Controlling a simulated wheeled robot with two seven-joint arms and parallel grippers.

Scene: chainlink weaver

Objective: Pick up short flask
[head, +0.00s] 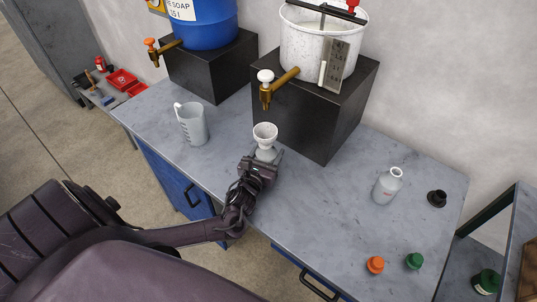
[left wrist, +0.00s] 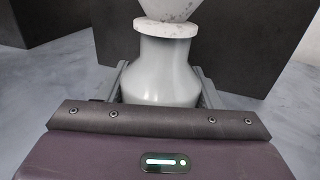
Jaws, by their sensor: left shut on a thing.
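My left gripper (head: 262,162) is shut on a short grey-white flask (head: 266,154) at the middle of the grey table, in front of the right black stand. A white funnel (head: 265,133) sits upright in the flask's mouth, just below and in front of a brass tap. In the left wrist view the flask (left wrist: 162,75) stands between the two fingers, with the funnel (left wrist: 168,22) on its top. The gripper hides the flask's base, so I cannot tell whether it touches the table. My right gripper is not in view.
The black stand (head: 310,110) under the white bucket (head: 305,45) is close behind.

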